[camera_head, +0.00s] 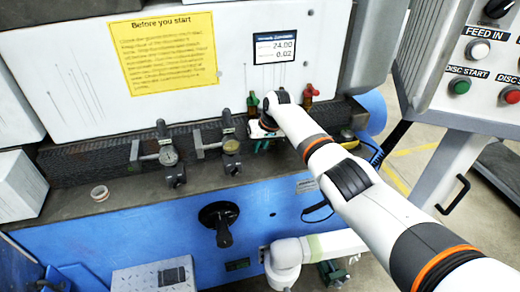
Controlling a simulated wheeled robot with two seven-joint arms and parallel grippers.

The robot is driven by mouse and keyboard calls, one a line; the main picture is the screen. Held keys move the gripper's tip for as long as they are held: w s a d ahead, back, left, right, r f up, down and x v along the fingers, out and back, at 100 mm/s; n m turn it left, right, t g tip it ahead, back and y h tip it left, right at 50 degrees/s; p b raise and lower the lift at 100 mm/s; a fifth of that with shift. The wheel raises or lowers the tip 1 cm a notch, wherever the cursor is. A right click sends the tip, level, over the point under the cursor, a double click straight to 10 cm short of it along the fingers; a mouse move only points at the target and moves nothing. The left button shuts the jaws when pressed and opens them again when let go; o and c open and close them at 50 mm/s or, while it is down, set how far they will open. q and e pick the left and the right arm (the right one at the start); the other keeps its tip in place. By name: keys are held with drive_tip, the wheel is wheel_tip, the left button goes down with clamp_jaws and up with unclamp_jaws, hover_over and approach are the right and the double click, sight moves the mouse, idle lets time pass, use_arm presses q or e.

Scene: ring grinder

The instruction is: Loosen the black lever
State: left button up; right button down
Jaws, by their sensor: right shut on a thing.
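My right arm comes in from the lower right. I cannot make out my left gripper.
A green-handled part (253,102) and a red-handled part (309,97) stand close to either side of my right wrist. A black crank (219,217) protrudes from the blue front. A control panel (480,65) stands right.

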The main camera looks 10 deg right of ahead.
idle(0.3)
drive_tip(key=c, duration=1.5)
unclamp_jaws()
drive_tip(key=shift+r, duration=0.1)
drive_tip(key=shift+r, duration=0.25)
drive_tip(key=v, duration=1.1)
drive_tip(key=shift+r+b, duration=0.15)
drive_tip(key=shift+b, duration=0.3)
